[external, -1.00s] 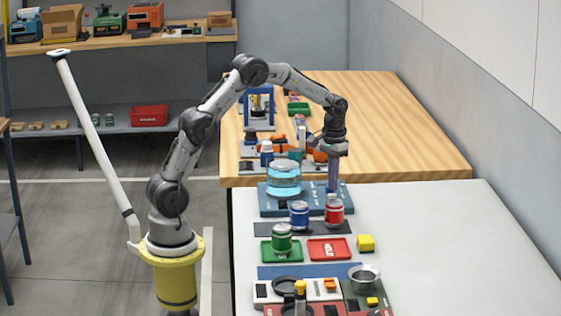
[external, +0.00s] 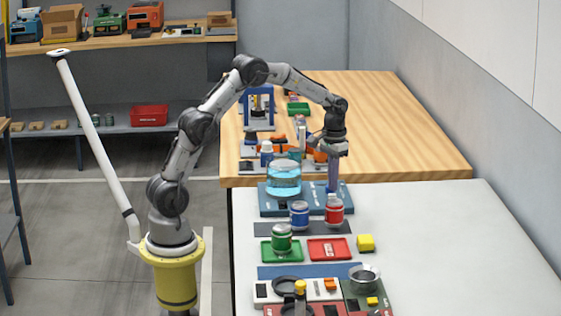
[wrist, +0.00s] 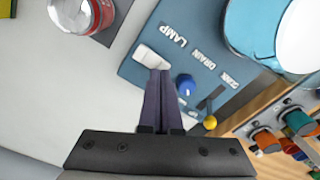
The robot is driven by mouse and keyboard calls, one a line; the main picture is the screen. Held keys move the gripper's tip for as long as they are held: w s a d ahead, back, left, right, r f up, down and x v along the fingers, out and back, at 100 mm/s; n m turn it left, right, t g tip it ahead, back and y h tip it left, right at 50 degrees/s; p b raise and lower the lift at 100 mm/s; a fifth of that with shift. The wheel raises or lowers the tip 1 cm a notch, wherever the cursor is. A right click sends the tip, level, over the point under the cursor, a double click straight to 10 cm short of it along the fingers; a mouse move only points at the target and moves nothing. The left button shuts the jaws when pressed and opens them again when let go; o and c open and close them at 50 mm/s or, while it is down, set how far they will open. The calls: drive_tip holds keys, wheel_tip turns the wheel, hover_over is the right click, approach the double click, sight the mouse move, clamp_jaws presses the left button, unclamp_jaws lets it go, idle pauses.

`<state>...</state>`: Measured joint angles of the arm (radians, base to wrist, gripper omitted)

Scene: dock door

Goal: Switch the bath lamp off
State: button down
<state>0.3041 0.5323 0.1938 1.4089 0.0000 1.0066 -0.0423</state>
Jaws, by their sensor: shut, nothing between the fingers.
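The bath (external: 284,181) is a round, clear tank with bright cyan, glowing-looking water. It stands on a blue base panel (external: 265,203), and its light rim (wrist: 262,28) shows at the upper right of the wrist view. In that view the panel carries a white switch (wrist: 148,56) beside the word LAMP, a blue knob (wrist: 186,86) by DRAIN, and a lever with a yellow ball (wrist: 210,122). My gripper (wrist: 158,72) is shut and empty, pointing down at the panel. Its tips are at the near edge of the white switch and partly cover it; I cannot tell whether they touch.
A red can (external: 334,210) and a blue can (external: 299,215) stand just in front of the panel. The white table is clear to the right.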

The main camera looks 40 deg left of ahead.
sight(332, 195)
drive_tip(key=shift+f, duration=1)
idle(1.1)
drive_tip(key=shift+r, duration=3.55)
